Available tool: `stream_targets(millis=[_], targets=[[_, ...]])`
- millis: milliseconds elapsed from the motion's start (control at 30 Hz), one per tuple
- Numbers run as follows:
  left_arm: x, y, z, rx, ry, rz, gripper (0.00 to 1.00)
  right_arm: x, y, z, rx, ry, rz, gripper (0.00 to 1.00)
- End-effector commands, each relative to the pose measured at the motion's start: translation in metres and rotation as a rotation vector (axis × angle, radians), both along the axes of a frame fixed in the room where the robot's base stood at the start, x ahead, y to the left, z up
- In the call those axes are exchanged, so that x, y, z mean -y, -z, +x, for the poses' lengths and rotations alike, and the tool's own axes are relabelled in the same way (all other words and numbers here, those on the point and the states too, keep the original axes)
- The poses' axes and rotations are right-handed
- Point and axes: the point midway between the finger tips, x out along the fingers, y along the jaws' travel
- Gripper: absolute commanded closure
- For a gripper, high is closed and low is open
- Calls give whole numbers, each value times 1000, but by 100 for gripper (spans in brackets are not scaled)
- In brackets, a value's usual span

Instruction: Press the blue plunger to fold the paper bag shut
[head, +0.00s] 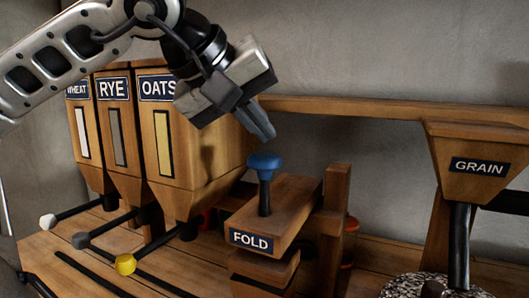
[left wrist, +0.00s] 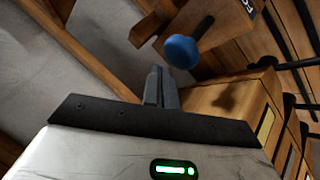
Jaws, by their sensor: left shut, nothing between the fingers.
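The blue plunger (head: 264,166) stands raised on a dark rod out of the top of the wooden press block labelled FOLD (head: 285,205). It also shows in the left wrist view (left wrist: 181,51), just beyond my fingertips. My left gripper (head: 264,133) is shut and empty, pointing down a little above the plunger's knob, with a gap between them. Its closed fingers also show in the left wrist view (left wrist: 160,72). I cannot make out the paper bag in either view. My right gripper is not in view.
Wooden hoppers labelled WHEAT, RYE and OATS (head: 178,175) stand to the left, with levers ending in white, grey and yellow knobs (head: 125,264). A wooden post (head: 335,210) stands right of the press. A GRAIN hopper (head: 475,165) is at the far right.

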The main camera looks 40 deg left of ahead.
Motion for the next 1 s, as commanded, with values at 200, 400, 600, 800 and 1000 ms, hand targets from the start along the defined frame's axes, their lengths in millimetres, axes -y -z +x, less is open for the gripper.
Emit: stream_targets(millis=[200, 400, 600, 800, 1000], targets=[[0, 0, 0, 0, 0, 0, 100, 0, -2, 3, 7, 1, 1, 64], [0, 0, 0, 0, 0, 0, 100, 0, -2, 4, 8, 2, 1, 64], [0, 0, 0, 0, 0, 0, 100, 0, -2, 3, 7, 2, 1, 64], [0, 0, 0, 0, 0, 0, 100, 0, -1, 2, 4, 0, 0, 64], [0, 0, 0, 0, 0, 0, 100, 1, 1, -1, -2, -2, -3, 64]])
